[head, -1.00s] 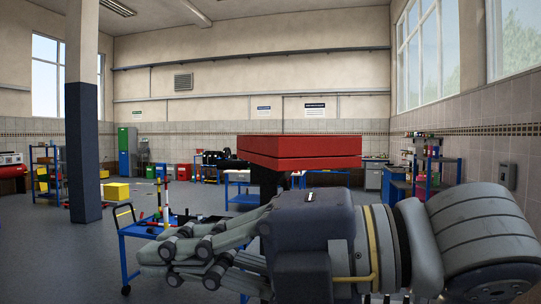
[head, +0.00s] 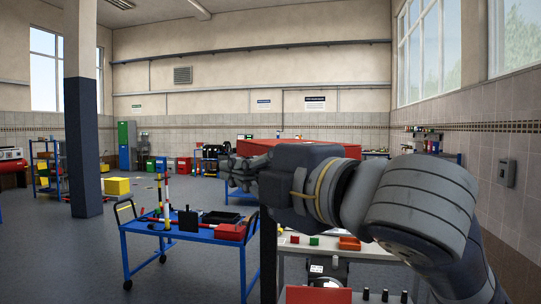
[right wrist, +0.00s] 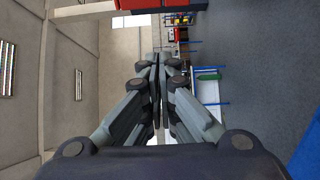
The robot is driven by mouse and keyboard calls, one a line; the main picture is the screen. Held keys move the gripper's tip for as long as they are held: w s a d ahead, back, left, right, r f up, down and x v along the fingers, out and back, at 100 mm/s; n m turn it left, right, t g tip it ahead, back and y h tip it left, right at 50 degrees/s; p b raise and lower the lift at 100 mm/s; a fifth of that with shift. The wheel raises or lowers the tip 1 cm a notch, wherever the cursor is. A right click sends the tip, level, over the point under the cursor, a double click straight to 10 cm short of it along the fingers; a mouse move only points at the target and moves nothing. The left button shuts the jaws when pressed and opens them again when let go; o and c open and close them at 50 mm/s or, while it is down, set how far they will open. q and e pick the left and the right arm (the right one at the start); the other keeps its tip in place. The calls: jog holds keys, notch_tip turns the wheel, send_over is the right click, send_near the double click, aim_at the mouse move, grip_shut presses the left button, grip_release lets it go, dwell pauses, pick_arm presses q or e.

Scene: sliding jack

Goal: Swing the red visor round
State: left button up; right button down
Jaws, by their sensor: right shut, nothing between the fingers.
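The red visor (head: 348,150) is a flat, wide red box in the middle of the head view. My right gripper and wrist hide most of its front, so only its top edge and ends show. A dark upright post (head: 268,255) stands below it. A red part, likely the visor, shows at the top edge of the right wrist view (right wrist: 150,4). My right gripper (head: 226,172) is shut and empty, in front of the visor with its fingers pointing left; its closed fingers fill the middle of the right wrist view (right wrist: 160,62). I cannot tell whether it touches the visor. My left gripper is out of view.
A blue trolley (head: 205,234) with tools and a red toolbox stands left of the post. A pale bench (head: 365,250) with small red and green blocks is below my right arm. A blue-and-white pillar (head: 83,150) stands at left. Open floor lies between.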

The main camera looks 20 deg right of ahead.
jog(key=d+p, duration=0.1)
jog(key=d, duration=0.3)
jog(key=shift+a, duration=0.1)
dwell(0.5)
